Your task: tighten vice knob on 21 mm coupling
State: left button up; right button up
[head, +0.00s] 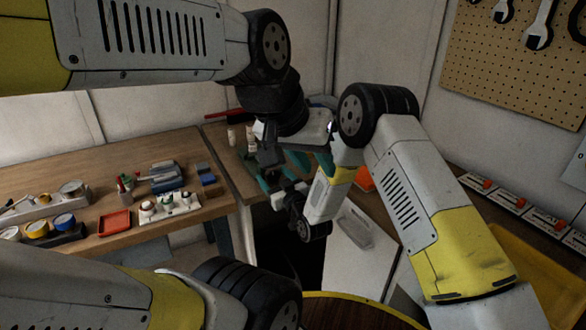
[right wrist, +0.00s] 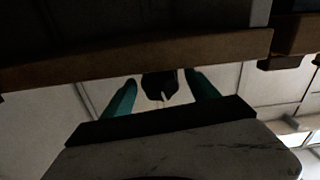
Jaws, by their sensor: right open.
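In the head view my two grippers are close together at the centre, crowded against dark parts. My left gripper (head: 312,161) is at the end of the arm from the upper left; its teal fingers are partly covered and their spacing is unclear. My right gripper (head: 279,181) is just left of it, near the bench corner. In the right wrist view its teal fingers stand apart, open (right wrist: 161,92), with a small dark piece (right wrist: 160,84) between or beyond them. I cannot tell whether this is the vice knob, nor whether the fingers touch it. I cannot make out the coupling.
A wooden bench (head: 75,179) at left carries a red tray (head: 115,222), a white rack (head: 167,208) and blue-grey blocks. A right bench holds several white boxes with red parts (head: 479,184). A pegboard (head: 515,65) with wrenches hangs at upper right. A brown edge (right wrist: 140,58) crosses the right wrist view.

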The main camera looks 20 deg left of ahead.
jog(key=c, duration=1.4)
jog(key=shift+m, duration=0.8)
jog(key=o, duration=1.4)
jog(key=v, duration=0.7)
jog(key=shift+s+d, duration=0.2)
jog(key=shift+d, duration=0.05)
